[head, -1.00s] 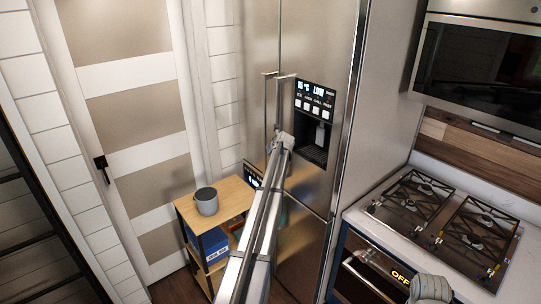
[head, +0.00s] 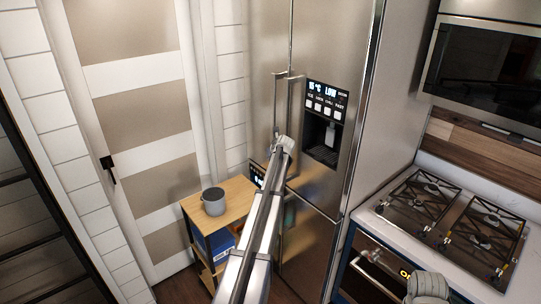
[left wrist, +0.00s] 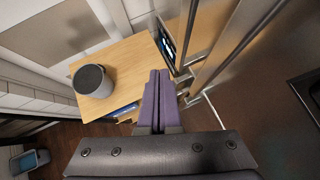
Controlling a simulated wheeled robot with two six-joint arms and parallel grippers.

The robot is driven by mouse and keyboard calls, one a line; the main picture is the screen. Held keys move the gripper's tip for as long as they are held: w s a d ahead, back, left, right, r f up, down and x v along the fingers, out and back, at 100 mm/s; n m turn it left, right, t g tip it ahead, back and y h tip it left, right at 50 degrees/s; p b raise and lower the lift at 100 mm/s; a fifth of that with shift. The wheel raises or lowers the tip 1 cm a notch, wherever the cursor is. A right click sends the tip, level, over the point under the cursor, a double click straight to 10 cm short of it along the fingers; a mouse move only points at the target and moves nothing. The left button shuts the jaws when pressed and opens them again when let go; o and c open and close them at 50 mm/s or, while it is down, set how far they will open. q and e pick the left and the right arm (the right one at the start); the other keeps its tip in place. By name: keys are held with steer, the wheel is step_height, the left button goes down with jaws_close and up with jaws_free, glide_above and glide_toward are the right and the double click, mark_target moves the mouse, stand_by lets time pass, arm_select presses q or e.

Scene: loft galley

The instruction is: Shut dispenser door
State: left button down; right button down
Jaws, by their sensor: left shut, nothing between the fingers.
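The steel dispenser door (head: 325,60) is the fridge's right-hand door, with a lit panel (head: 325,103) and a dark dispenser recess (head: 325,145). Whether it stands slightly ajar is hard to tell in the head view. Its vertical bar handle (head: 293,98) runs beside the left door's handle (head: 276,100). My left gripper (head: 283,144) is in front of the handles' lower ends; contact is not clear. In the left wrist view its purple fingers (left wrist: 158,98) are shut and empty, left of the steel handle bars (left wrist: 222,45).
A small wooden shelf unit (head: 234,190) with a grey cup (head: 214,201) stands left of the fridge. A counter with a gas hob (head: 455,220) and an oven (head: 370,265) is at right. A panelled door (head: 130,120) is at the back left.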

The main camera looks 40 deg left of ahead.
arm_select(q)
steer(key=s+a+r+p, duration=0.1)
steer(key=s+r+p, duration=0.4)
steer(key=s+r, duration=0.1)
steer(key=shift+s+a, duration=0.1)
steer(key=s+d+f+n+g+h+b, duration=0.1)
steer(key=s+d+f+n+b, duration=0.25)
steer(key=d, duration=0.85)
steer(key=s+d+f+n+h+b, duration=0.25)
steer(key=d+f, duration=0.25)
steer(key=d, duration=0.7)
steer(key=s+d+f+n+g+h+b, duration=0.1)
steer(key=s+d+f+n+b, duration=0.25)
steer(key=d, duration=0.85)
steer(key=s+d+f+n+g+b, duration=0.1)
steer(key=s+d+f+n+b, duration=0.1)
steer(key=s+d, duration=0.5)
steer(key=s+d+f+n+g+h+b, duration=0.1)
steer(key=s+d+f+n, duration=0.4)
steer(key=s+d, duration=0.3)
steer(key=s+d+f+n+g+h+b, duration=0.1)
steer(key=s+d+f+n+b, duration=0.1)
steer(key=s+d+n, duration=0.3)
steer(key=s+d+f, duration=0.1)
steer(key=s+d, duration=0.2)
steer(key=s, duration=0.1)
steer(key=shift+f+g+b, duration=0.25)
steer(key=shift+g+b, duration=0.1)
steer(key=shift+g, duration=0.05)
